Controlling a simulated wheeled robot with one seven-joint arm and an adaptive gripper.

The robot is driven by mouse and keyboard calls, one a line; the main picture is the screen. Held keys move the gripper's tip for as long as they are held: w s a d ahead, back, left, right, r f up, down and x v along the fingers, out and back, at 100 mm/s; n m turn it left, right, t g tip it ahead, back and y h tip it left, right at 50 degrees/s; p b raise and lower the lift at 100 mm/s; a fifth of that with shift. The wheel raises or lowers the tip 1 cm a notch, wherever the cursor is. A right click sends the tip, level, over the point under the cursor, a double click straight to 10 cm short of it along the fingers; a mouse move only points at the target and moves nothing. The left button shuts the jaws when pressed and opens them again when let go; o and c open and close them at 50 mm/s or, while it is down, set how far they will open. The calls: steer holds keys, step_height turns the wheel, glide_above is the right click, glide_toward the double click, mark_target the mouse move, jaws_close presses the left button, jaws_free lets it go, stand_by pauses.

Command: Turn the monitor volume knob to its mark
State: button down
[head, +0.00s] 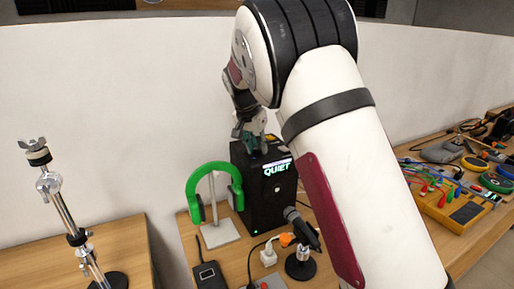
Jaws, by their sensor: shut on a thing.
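A black box (262,205) with a lit display reading "QUIET" (277,168) stands on the wooden desk, and I take it to be the monitor unit. My gripper (252,143) points down at the top of the box, near its back left part. Its fingers are shut on the volume knob, which they mostly hide. The knob's mark and pointer cannot be made out from here. My white arm covers the area right of the box.
Green headphones (213,187) hang on a stand close left of the box. A small microphone (302,235) stands in front. A metal stand (67,205) is at far left. A yellow meter (455,210) and cables crowd the right desk.

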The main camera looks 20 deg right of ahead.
steer(key=m+g+b, duration=0.1)
steer(key=m, duration=0.2)
steer(key=m+g+h+b, duration=0.1)
steer(key=m, duration=0.1)
steer(key=shift+w+f+m+b, duration=0.1)
steer(key=shift+w+m+b, duration=0.05)
steer(key=shift+m+b, duration=0.25)
steer(key=m+g+b, duration=0.1)
steer(key=m, duration=0.1)
steer(key=m+g+b, duration=0.1)
steer(key=m+b, duration=0.1)
steer(key=m, duration=0.1)
steer(key=shift+w, duration=0.1)
steer(key=m+g+b, duration=0.2)
steer(key=m+b, duration=0.1)
steer(key=m, duration=0.2)
steer(key=shift+m, duration=0.4)
steer(key=shift+m+g+y, duration=0.5)
steer(key=shift+m+y, duration=0.3)
steer(key=shift+m, duration=1)
steer(key=shift+p, duration=0.3)
steer(key=c, duration=1.3)
jaws_free()
